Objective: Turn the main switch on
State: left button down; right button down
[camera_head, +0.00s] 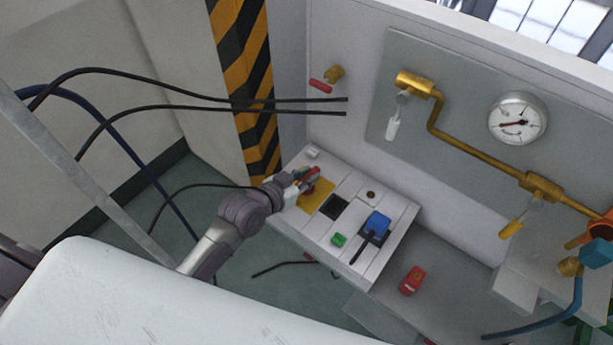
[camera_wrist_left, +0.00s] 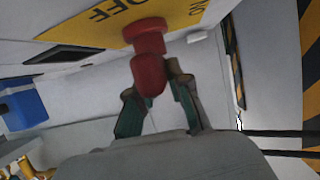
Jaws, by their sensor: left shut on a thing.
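The main switch has a red handle (camera_wrist_left: 147,72) on a yellow plate (camera_wrist_left: 107,22) marked OFF and ON in the left wrist view. In the head view the red handle (camera_head: 311,174) shows at the left end of the white control panel, on its yellow plate (camera_head: 316,195). My left gripper (camera_wrist_left: 155,95) is shut on the red handle, with one finger on each side of it. In the head view my left gripper (camera_head: 300,182) reaches the handle from the left and partly hides it. My right gripper is not in view.
The panel also bears a black square (camera_head: 334,207), a green button (camera_head: 338,240) and a blue device (camera_head: 376,226). A red box (camera_head: 412,280) stands to the right. Brass pipes, a pressure gauge (camera_head: 517,118) and valve levers are on the wall behind. Black cables hang at left.

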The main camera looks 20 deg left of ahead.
pick_arm(q)
jog(key=shift+w+m+g+h+b, duration=0.1)
jog(key=shift+m+g+h+b, duration=0.2)
jog(key=shift+m+h+b, duration=0.4)
jog(key=shift+r+m+g+h+b, duration=0.1)
jog(key=shift+m+g+h+b, duration=0.2)
jog(key=shift+m+h+b, duration=0.3)
jog(key=c, duration=1.1)
grip_release()
notch_tip(320, 180, up, 10)
jog(key=shift+f, duration=0.1)
